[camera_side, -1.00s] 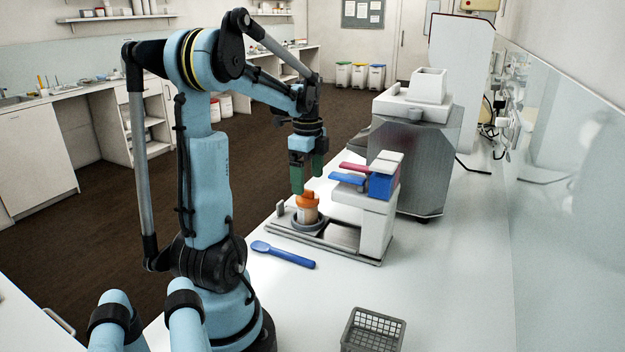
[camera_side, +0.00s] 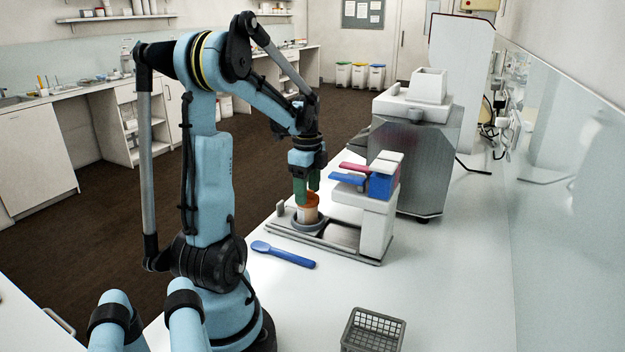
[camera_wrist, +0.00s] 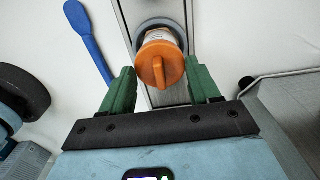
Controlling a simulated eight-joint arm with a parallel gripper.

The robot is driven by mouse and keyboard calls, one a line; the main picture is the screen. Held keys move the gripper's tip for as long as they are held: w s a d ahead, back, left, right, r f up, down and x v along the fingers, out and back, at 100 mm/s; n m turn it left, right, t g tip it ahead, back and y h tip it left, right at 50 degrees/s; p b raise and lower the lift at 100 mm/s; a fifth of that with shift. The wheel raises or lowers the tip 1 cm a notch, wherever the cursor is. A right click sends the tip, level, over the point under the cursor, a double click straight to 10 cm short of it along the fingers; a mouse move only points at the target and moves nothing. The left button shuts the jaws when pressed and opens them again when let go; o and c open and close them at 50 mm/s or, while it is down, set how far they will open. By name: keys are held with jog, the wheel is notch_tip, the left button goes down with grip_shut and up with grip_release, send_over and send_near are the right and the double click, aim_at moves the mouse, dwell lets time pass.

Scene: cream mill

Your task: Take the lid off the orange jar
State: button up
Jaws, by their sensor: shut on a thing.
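The orange jar (camera_side: 309,214) stands upright in a round grey holder on the metal base of the machine. Its orange lid (camera_side: 310,197) is on top; the wrist view shows the lid (camera_wrist: 160,62) with a raised bar handle across it. My gripper (camera_side: 307,192) points straight down over the jar, its green fingers at the lid. In the wrist view, the fingers of my gripper (camera_wrist: 163,85) stand on either side of the lid, shut on it. The lid sits on the jar, and I see no gap between them.
A blue spoon (camera_side: 284,255) lies on the white counter in front of the base. A white block with blue and pink paddles (camera_side: 352,178) stands close right of the jar. A grey basket (camera_side: 373,332) is at the front. The counter between is clear.

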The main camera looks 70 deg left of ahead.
grip_shut()
notch_tip(320, 180, up, 11)
dwell(0.6)
jog(key=shift+r, duration=0.6)
jog(key=shift+r, duration=1.45)
